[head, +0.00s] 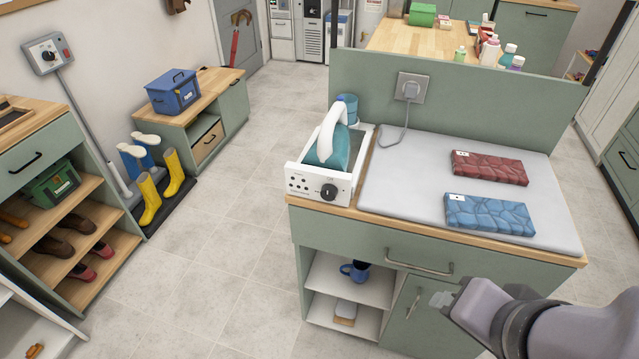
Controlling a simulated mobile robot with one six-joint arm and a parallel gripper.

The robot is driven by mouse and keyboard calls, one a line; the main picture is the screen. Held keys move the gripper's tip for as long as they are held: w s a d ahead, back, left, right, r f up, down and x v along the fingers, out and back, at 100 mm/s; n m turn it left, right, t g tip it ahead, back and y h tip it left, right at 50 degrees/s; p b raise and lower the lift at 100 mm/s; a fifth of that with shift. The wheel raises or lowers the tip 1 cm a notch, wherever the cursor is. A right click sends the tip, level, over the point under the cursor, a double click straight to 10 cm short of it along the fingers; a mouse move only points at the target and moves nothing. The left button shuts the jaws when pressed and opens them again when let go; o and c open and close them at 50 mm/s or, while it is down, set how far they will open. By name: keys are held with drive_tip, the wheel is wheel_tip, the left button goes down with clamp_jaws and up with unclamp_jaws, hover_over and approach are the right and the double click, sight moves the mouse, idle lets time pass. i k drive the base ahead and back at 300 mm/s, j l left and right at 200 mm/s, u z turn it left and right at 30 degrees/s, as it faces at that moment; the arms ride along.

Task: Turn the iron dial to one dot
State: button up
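The iron (331,140), teal with a white handle, rests in a white station at the left end of the green counter. The station's front panel carries a black dial (328,192) at its right, with dark dots to the left of it. The dial's setting is too small to read. My gripper (440,299) is in front of the counter's cabinet doors, below and to the right of the dial and apart from it. Its fingertips are small in view and I cannot tell how far they are parted.
A grey ironing pad (400,190) covers the counter top, with a folded red towel (488,167) and a folded blue towel (489,214) on it. A wall socket (412,89) with a plugged cord is on the back panel. The floor left of the counter is clear.

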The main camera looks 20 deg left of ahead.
sight(329, 192)
drive_tip(key=j+z, duration=0.25)
drive_tip(key=j, duration=0.15)
drive_tip(key=j+z, duration=0.25)
drive_tip(key=j, duration=0.2)
drive_tip(key=j+z, duration=0.25)
drive_tip(key=j, duration=0.15)
drive_tip(key=k+j+z, duration=0.25)
drive_tip(key=j, duration=0.15)
drive_tip(key=j+z, duration=0.25)
drive_tip(key=j, duration=0.15)
drive_tip(key=k+j+z, duration=0.5)
drive_tip(key=j, duration=0.2)
drive_tip(key=i, duration=0.1)
